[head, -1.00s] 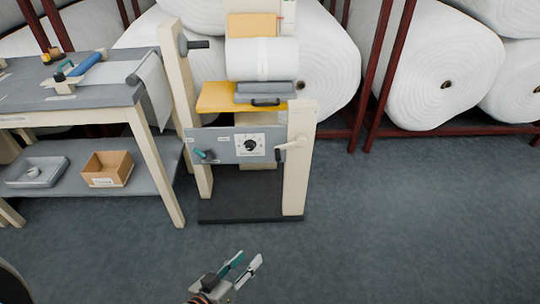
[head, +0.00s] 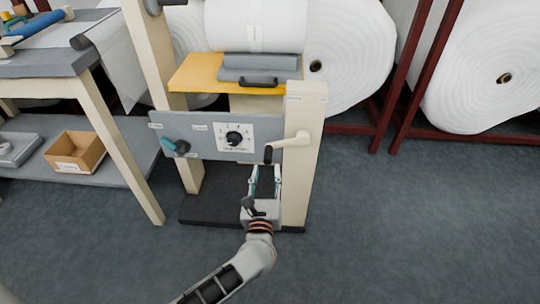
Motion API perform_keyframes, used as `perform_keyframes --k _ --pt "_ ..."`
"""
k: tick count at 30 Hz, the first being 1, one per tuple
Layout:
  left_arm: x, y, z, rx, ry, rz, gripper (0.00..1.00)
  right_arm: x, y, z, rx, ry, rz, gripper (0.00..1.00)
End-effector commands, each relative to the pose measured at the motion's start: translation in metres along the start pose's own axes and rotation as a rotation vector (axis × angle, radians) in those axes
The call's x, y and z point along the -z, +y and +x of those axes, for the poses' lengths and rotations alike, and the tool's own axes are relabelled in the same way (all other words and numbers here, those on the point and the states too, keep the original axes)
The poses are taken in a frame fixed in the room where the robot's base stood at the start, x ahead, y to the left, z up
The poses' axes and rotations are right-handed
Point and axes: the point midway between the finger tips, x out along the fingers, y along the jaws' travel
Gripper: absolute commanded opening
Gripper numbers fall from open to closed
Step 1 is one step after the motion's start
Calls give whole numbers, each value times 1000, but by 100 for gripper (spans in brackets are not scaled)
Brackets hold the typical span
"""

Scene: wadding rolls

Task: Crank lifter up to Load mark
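The lifter stands in the middle of the head view, with cream posts and a yellow platform (head: 195,75). The crank (head: 292,140) is a cream arm on the right post, pointing left, with a black grip (head: 268,154) hanging at its end. A grey panel (head: 265,130) carries a white dial (head: 233,137) with a black knob; its lettering is too small to read. My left gripper (head: 265,170) is open, fingers pointing up, just below the black grip. Whether the fingertips touch the grip cannot be told. My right gripper is out of view.
A white roll (head: 255,22) is above the platform, over a grey block (head: 260,67) with a black handle. A teal-ended lever (head: 170,144) is on the panel's left. A workbench (head: 85,62) with a cardboard box (head: 75,150) on its shelf stands left. Open floor lies right.

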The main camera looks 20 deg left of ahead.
Motion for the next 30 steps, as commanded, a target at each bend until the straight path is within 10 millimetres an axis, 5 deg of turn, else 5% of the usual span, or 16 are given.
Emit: perform_keyframes --k 12,24,28,30 --pt "0 0 59 2 -2 7 34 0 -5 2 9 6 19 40" --pt "-2 0 68 2 -3 7 34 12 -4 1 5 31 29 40" --pt "-2 0 68 2 -3 7 3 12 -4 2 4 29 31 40" --pt "-2 0 68 2 -3 7 0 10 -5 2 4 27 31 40"
